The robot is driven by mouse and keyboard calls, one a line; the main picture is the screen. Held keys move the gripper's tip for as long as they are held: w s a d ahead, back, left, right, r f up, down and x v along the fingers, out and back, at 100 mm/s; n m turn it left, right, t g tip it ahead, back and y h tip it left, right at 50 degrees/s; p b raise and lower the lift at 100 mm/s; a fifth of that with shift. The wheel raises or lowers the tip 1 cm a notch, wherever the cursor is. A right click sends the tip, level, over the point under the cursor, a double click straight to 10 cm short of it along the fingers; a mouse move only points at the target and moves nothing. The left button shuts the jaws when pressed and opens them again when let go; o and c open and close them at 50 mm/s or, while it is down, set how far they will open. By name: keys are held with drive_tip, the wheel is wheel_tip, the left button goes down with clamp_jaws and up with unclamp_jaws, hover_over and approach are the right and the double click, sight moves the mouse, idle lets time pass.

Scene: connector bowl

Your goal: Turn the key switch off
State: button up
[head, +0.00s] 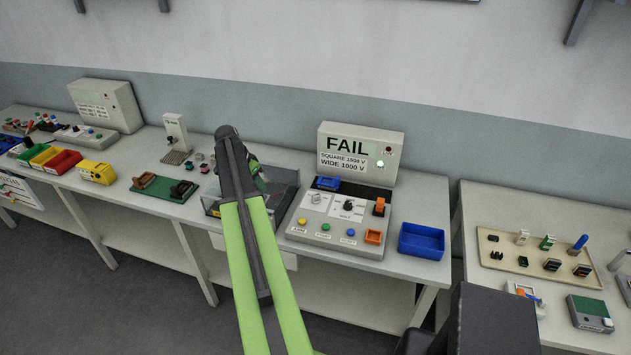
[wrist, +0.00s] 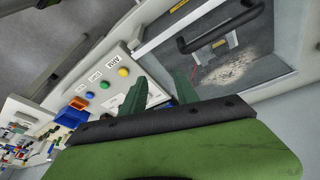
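The key switch (head: 316,198) looks like a small silver piece on a white plate, at the upper left of the tester panel (head: 310,240). Its exact key angle is too small to tell. In the wrist view it is hidden behind my gripper. My gripper (wrist: 160,88) has its two green fingers apart with nothing seen between them. In the head view my gripper (head: 262,182) is left of the panel, over the clear-sided box, apart from the key switch. A display box (head: 360,150) behind the panel reads FAIL, with a green light lit.
The clear-sided box (head: 284,190) with a black handle (wrist: 222,28) stands left. A blue bin (head: 421,241) stands right.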

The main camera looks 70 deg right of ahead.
drive_tip(key=s+d+r+m+g+p, duration=0.1)
drive_tip(key=s+d+r+m, duration=0.3)
drive_tip(key=s+d, duration=0.75)
drive_tip(key=b, duration=1.6)
approach(316, 195)
drive_tip(key=shift+m, duration=0.3)
drive_tip(key=x, duration=0.8)
drive_tip(key=shift+w+a, duration=0.15)
drive_tip(key=shift+d+f, duration=0.2)
drive_tip(key=shift+f, duration=0.15)
drive_tip(key=shift+r, duration=0.1)
clamp_jaws()
